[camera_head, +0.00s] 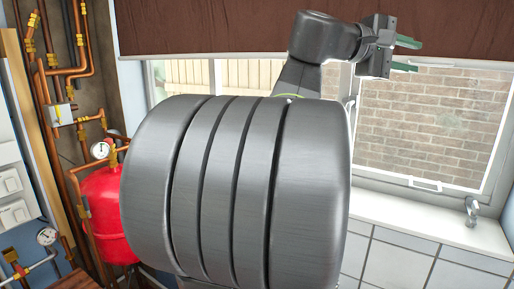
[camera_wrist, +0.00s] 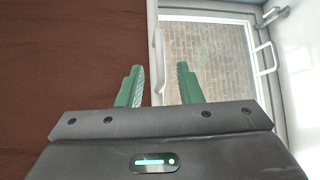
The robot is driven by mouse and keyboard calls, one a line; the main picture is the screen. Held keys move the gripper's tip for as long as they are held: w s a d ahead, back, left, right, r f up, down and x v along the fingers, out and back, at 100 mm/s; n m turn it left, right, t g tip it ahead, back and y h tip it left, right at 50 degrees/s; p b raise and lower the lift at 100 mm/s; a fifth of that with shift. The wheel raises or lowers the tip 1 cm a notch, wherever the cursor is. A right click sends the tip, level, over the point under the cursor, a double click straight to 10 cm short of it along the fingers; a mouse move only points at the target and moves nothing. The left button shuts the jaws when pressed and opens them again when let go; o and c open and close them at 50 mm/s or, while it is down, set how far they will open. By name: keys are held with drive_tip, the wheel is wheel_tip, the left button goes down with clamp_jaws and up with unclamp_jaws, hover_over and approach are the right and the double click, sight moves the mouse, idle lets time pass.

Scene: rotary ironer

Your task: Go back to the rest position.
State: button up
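My gripper (camera_head: 416,55) is raised at the upper right of the head view, in front of the window and the lower edge of the brown blind. Its two green fingers are apart with nothing between them. In the wrist view the open fingers (camera_wrist: 161,72) point toward the brown blind (camera_wrist: 65,65) and the window (camera_wrist: 210,55). No rotary ironer can be made out in either view. My own grey arm fills the middle of the head view and hides what is behind it.
A red tank (camera_head: 103,212) with copper pipes (camera_head: 83,70) and gauges stands at the left, beside white switches (camera_head: 12,183). The gripper touches nothing visible.

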sight(429, 62)
drive_tip(key=p+x, duration=0.1)
drive_tip(key=x, duration=0.6)
drive_tip(key=shift+p, duration=0.35)
drive_tip(key=shift+a+f, duration=0.1)
